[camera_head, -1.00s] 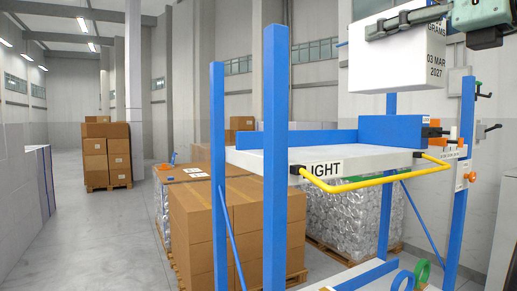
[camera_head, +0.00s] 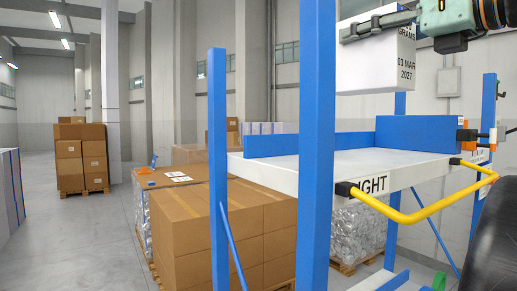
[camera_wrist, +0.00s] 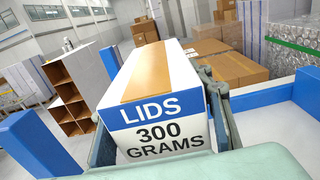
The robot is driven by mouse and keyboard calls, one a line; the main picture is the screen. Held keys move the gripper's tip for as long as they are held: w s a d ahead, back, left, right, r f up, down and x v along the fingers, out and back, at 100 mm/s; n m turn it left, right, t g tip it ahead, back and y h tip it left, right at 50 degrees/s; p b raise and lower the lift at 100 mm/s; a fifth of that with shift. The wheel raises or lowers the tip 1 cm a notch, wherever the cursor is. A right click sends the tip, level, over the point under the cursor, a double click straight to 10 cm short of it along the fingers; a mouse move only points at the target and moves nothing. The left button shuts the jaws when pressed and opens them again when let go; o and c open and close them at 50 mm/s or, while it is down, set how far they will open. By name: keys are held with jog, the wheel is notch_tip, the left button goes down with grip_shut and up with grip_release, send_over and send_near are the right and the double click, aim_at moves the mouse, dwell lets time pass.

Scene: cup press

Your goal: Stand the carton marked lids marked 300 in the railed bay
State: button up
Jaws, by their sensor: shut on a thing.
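The carton (camera_head: 374,66) is a white box with a date printed on its side. In the wrist view the carton (camera_wrist: 160,128) reads LIDS 300 GRAMS, with a blue band and a brown tape strip on top. My gripper (camera_head: 379,27) is shut on the carton and holds it upright above the shelf, apart from it. The fingers (camera_wrist: 158,90) show on both sides of the carton. The white shelf (camera_head: 345,165) has blue rails (camera_head: 290,142), a blue block (camera_head: 416,132) and a front label of which "IGHT" shows. I cannot tell whether this is the railed bay.
A blue post (camera_head: 317,150) stands in front of the shelf's left part. A yellow bar (camera_head: 430,214) juts out from the shelf's front. Brown cartons (camera_head: 205,238) are stacked on a pallet behind the rack. The floor at left (camera_head: 95,245) is clear.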

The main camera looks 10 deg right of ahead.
jog(key=w+d+f, duration=0.5)
jog(key=w+f, duration=0.7)
jog(key=f, duration=0.1)
jog(key=shift+w, duration=0.35)
jog(key=shift+d, duration=0.15)
jog(key=o, duration=1.4)
jog(key=shift+f, duration=0.1)
jog(key=shift+o, duration=0.2)
jog(key=b+v, duration=0.2)
jog(key=v, duration=1)
